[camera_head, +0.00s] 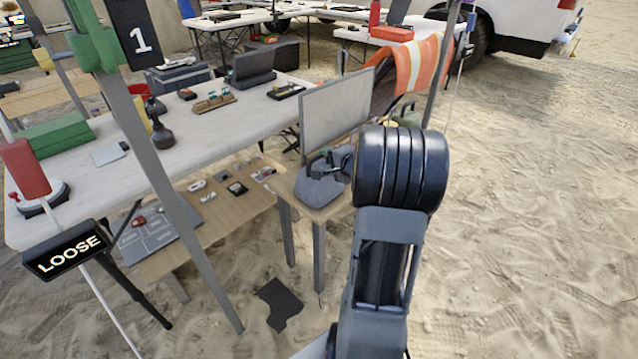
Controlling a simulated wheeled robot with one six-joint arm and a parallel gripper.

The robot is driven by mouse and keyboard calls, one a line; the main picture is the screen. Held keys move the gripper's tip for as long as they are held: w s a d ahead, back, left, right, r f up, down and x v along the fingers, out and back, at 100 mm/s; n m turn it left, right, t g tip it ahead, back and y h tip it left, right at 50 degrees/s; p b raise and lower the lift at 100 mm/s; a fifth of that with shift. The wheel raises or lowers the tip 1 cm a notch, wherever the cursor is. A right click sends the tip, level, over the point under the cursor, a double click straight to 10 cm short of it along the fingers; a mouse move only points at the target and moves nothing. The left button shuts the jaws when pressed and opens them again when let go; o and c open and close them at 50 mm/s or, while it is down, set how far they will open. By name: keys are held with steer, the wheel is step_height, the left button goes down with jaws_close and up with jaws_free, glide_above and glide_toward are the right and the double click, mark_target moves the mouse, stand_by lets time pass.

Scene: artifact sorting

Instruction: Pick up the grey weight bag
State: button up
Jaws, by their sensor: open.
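The grey weight bag (316,192) sits on a small wooden table (341,206) in the middle of the view, in front of an upright grey panel. My gripper (318,166) is open at the top of the bag, with its dark fingers over the bag's upper part. I cannot tell whether the fingers touch the bag or straddle a handle. My arm comes up from the bottom and hides part of the small table and what lies behind it on the right.
The upright panel (335,107) stands just behind the bag. A long white table (228,118) with several artifacts is to the left, above a lower wooden shelf (240,205). Poles and a LOOSE sign (68,249) stand at front left. Sand at right is clear.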

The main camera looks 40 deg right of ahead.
mark_target(321, 157)
steer(key=shift+b+x, duration=0.3)
steer(key=shift+x, duration=2.25)
steer(key=shift+a+r, duration=0.1)
steer(key=shift+c, duration=0.2)
jaws_close()
steer(key=shift+w+r, duration=0.1)
steer(key=shift+r, duration=0.15)
